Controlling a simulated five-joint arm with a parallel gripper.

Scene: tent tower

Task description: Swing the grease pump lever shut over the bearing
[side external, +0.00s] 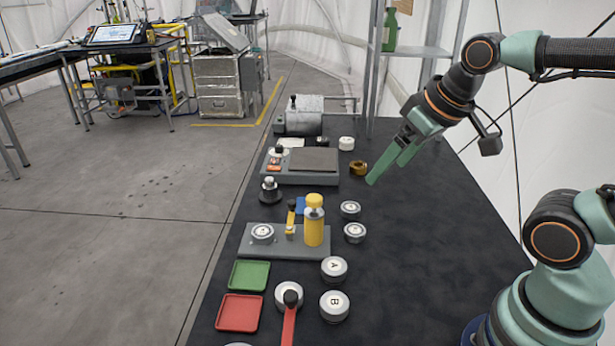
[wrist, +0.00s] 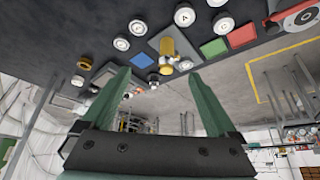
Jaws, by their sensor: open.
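The grease pump (side external: 314,228) is a yellow cylinder with a silver collar and yellow cap, on a grey base plate (side external: 277,251). It also shows in the wrist view (wrist: 168,47). A short yellow lever (side external: 291,219) with a black knob stands about upright beside the pump, between it and the bearing. The bearing (side external: 262,232), a silver round piece, sits on the plate's left end, with nothing over it. My gripper (side external: 386,172) is open and empty, raised above the table, to the right of and beyond the pump. Its green fingers also show in the wrist view (wrist: 157,76).
Near the front lie a green tray (side external: 249,275), a red tray (side external: 239,312), white discs (side external: 334,269) and a red-handled lever (side external: 289,325). Behind the pump are a dark knobbed piece (side external: 270,190) and a grey fixture (side external: 315,160). The table's right side is clear.

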